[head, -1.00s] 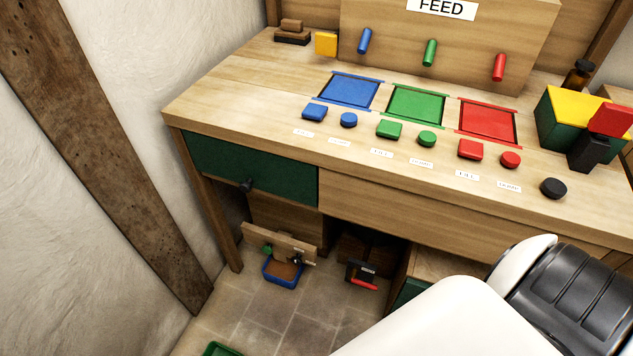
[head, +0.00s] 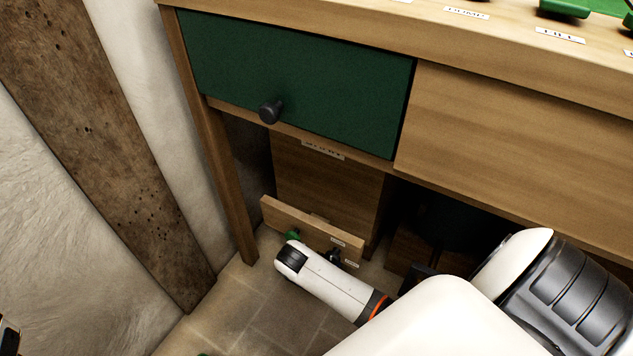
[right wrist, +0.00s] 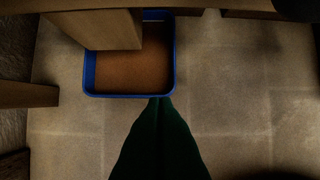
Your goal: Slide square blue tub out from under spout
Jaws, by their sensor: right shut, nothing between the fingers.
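The square blue tub (right wrist: 88,75) shows in the right wrist view at the upper left, with brown grain in it. A wooden spout (right wrist: 105,30) hangs over its left and middle part. My right gripper (right wrist: 160,100), dark green and shut with nothing in it, reaches up to the tub's near rim, right of the rim's middle. I cannot tell whether it touches the rim. In the head view my right forearm covers the tub and my right gripper.
A wooden board (head: 295,222) with a green knob (head: 293,236) and a dark knob (head: 333,256) crosses low under the bench. A green drawer (head: 300,80) with a black knob is above. A bench leg (head: 220,180) stands at left. Floor nearer me is clear.

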